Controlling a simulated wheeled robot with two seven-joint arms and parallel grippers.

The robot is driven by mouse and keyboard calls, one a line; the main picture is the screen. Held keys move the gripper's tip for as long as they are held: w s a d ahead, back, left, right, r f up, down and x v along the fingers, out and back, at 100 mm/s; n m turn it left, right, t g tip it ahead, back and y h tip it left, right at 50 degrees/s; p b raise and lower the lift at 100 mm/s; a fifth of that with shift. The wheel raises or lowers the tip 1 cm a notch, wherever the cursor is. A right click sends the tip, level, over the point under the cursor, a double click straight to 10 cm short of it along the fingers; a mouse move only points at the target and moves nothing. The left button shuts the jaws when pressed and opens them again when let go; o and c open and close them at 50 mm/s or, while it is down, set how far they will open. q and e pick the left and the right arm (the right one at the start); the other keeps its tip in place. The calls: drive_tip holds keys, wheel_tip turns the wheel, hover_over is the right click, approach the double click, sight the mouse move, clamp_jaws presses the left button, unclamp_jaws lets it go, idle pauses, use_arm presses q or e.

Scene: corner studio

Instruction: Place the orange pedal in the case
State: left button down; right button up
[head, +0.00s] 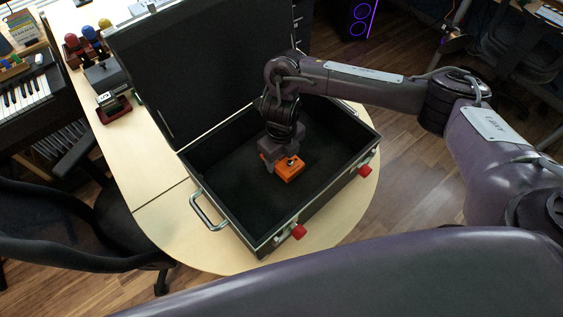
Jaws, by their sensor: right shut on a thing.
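The orange pedal (290,172) is a small box with dark knobs on its top. My right gripper (278,162) points down into the open case and is shut on the pedal. The black case (235,203) has metal edges, a raised lid at the back left, a handle on its left side and red latches at the front. The pedal is inside the outline of the case, low over its dark floor. I cannot tell whether it touches the floor. My left gripper is not in view.
The case stands on a light wooden table (155,215) with a rounded end. Several pedals and a dark red device (113,107) lie left of the lid. A keyboard (30,98) and a black chair (60,220) are at the left. The case floor around the pedal is clear.

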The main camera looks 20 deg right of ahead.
sight(281, 163)
wheel_tip(281, 163, down, 2)
drive_tip(key=shift+a, duration=0.1)
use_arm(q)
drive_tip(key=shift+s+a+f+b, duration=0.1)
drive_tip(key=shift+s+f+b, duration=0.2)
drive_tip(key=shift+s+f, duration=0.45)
use_arm(e)
drive_tip(key=shift+f, duration=0.35)
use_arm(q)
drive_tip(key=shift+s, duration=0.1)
use_arm(e)
drive_tip(key=o, duration=0.7)
drive_tip(key=shift+f, duration=0.2)
drive_tip(key=o, duration=0.5)
drive_tip(key=shift+r, duration=0.1)
drive_tip(key=shift+c, duration=0.2)
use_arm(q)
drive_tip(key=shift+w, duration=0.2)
use_arm(e)
drive_tip(key=shift+r, duration=0.2)
use_arm(q)
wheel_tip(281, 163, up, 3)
drive_tip(key=p, duration=0.2)
drive_tip(key=shift+p, duration=0.4)
use_arm(e)
wheel_tip(281, 163, up, 12)
drive_tip(key=shift+f, duration=0.1)
